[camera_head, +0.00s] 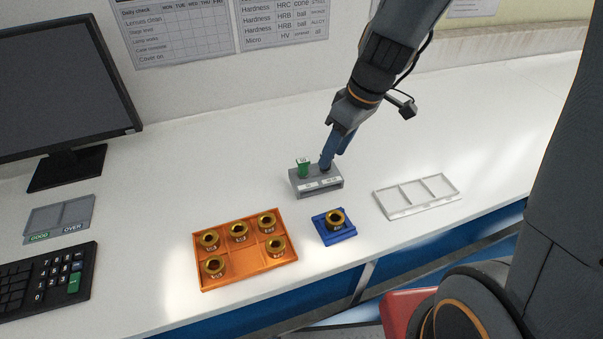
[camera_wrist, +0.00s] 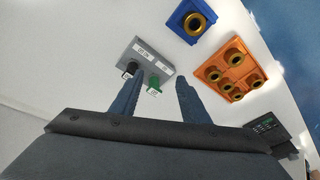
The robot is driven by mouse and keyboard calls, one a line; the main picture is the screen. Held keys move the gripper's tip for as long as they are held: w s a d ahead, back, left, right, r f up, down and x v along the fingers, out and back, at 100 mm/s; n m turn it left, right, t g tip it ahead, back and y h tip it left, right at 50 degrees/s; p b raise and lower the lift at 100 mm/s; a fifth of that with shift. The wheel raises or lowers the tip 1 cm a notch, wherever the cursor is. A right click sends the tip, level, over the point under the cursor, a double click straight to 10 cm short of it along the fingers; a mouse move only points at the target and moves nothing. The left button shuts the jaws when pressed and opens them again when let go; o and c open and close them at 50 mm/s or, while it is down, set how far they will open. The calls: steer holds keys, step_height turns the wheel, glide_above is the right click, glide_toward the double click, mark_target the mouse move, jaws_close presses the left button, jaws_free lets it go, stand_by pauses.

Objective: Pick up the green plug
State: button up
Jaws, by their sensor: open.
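The green plug (camera_head: 303,168) stands upright in the left part of a small grey block (camera_head: 318,184) on the white table. In the wrist view the green plug (camera_wrist: 154,85) shows between the fingers' lines, with a black plug (camera_wrist: 131,68) beside it in the grey block (camera_wrist: 150,58). My gripper (camera_head: 328,160) is at the block's right part in the head view and hides what is there. In the wrist view my gripper (camera_wrist: 160,92) has its two fingers spread wide apart. Nothing is held between them.
An orange tray (camera_head: 250,268) with several brass rings is in front left of the block. A blue holder (camera_head: 345,236) with one brass ring is in front. An empty white tray (camera_head: 445,201) is right. A grey tray (camera_head: 45,219), keyboard (camera_head: 60,283) and monitor (camera_head: 60,80) are left.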

mark_target(305, 161)
steer(key=shift+w+a+f+n+y+b, duration=0.25)
steer(key=shift+w+a+f+n+y, duration=0.15)
steer(key=shift+w+a+f+n, duration=0.9)
steer(key=shift+w+a+f+n+y+b, duration=0.2)
steer(key=shift+w+a+f+n+y, duration=0.2)
steer(key=shift+w+a+f+n, duration=0.85)
steer(key=p+x, duration=0.1)
steer(key=x, duration=0.2)
steer(key=shift+f+m, duration=0.2)
steer(key=shift+m, duration=0.05)
steer(key=shift+w+a+f, duration=0.2)
steer(key=shift+a+f, duration=0.1)
steer(key=shift+f, duration=0.3)
steer(key=c, duration=1)
steer(key=shift+r, duration=0.1)
